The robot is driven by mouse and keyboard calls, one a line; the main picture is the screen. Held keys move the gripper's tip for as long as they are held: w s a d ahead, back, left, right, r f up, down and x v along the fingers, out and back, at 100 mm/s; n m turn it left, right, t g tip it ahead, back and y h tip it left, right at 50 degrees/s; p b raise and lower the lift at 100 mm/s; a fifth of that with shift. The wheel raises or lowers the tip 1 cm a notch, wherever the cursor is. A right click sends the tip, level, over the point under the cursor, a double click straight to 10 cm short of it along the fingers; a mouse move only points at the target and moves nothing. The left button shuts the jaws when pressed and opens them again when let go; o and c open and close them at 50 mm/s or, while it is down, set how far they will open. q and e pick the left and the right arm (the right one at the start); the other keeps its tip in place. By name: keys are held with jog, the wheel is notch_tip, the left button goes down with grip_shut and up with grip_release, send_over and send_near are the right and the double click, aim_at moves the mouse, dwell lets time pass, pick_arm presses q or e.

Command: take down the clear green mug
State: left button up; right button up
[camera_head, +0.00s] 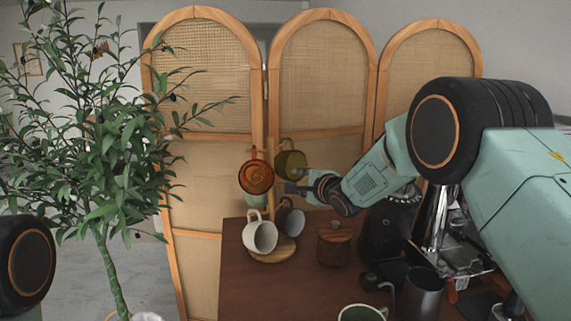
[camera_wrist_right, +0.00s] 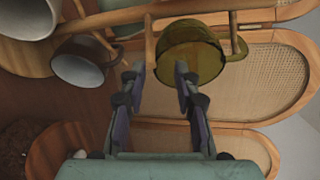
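The clear green mug (camera_head: 290,163), olive and see-through, hangs by the mug rack (camera_head: 271,205) to the right of an orange mug (camera_head: 256,177). In the right wrist view the clear green mug (camera_wrist_right: 192,52) is just beyond my fingertips, its handle on the right by a wooden rod. My right gripper (camera_head: 291,187) is just below the mug in the head view. In the wrist view my right gripper (camera_wrist_right: 159,72) is open with nothing held; one finger overlaps the mug's lower part. Contact cannot be told. My left gripper is out of view.
Two lighter mugs, a white one (camera_head: 260,237) and a grey one (camera_head: 291,218), hang low on the rack. A wooden-lidded canister (camera_head: 334,243) stands right of it on the brown cart top (camera_head: 240,290). A leafy plant (camera_head: 105,150) stands left; a folding screen (camera_head: 205,110) is behind.

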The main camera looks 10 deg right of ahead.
jog(key=shift+f+x, duration=0.15)
jog(key=shift+x, duration=0.9)
jog(key=shift+f+x, duration=0.2)
jog(key=shift+x, duration=0.85)
jog(key=shift+s+d+r, duration=0.15)
jog(key=shift+s+r, duration=0.1)
jog(key=shift+s, duration=0.1)
jog(key=shift+w+f, duration=0.2)
jog(key=shift+w, duration=0.1)
jog(key=c, duration=0.6)
jog(key=shift+s+r, duration=0.15)
jog(key=shift+s, duration=0.1)
grip_shut()
